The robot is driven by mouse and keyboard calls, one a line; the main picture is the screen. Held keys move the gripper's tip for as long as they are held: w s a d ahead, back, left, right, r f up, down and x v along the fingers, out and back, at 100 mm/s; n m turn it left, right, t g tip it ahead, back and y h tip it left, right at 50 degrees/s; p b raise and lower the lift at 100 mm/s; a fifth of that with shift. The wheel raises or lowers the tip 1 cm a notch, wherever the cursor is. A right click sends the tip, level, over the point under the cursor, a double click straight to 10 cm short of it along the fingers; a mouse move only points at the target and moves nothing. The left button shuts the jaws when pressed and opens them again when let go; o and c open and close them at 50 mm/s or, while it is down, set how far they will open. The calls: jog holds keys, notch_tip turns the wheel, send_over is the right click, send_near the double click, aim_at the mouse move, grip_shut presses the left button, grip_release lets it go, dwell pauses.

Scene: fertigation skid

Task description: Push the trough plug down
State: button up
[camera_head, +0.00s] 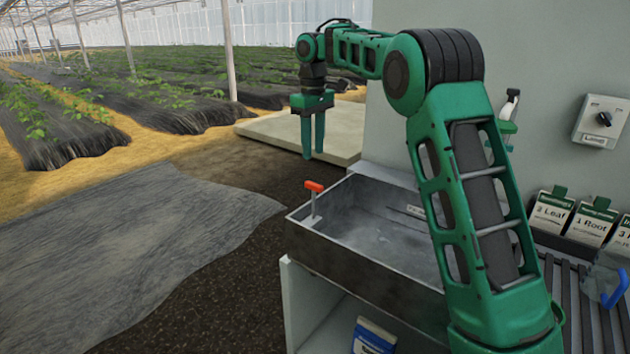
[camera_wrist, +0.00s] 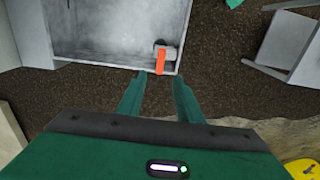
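The trough plug (camera_head: 313,187) has an orange-red T-shaped handle on a thin pale stem. It stands upright at the left corner of the grey metal trough (camera_head: 350,262), with the handle above the rim. In the wrist view the orange handle (camera_wrist: 160,62) shows at the trough's corner, just beyond my fingertips. My gripper (camera_head: 313,156) points down and hangs above the plug with a visible gap, touching nothing. In the wrist view my gripper (camera_wrist: 158,75) has its two fingers apart with nothing between them.
My arm crosses the trough's right side. Right of it are seed packets (camera_head: 552,212), a spray bottle (camera_head: 510,105), a wall box with a black knob (camera_head: 602,120) and a blue-handled jug (camera_head: 612,288). A bag (camera_head: 372,338) sits below the trough. The ground to the left is open.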

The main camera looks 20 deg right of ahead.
aim_at(314, 184)
notch_tip(314, 184, down, 10)
jog(key=shift+d+f, duration=0.1)
jog(key=shift+f, duration=0.1)
jog(key=shift+c, duration=0.4)
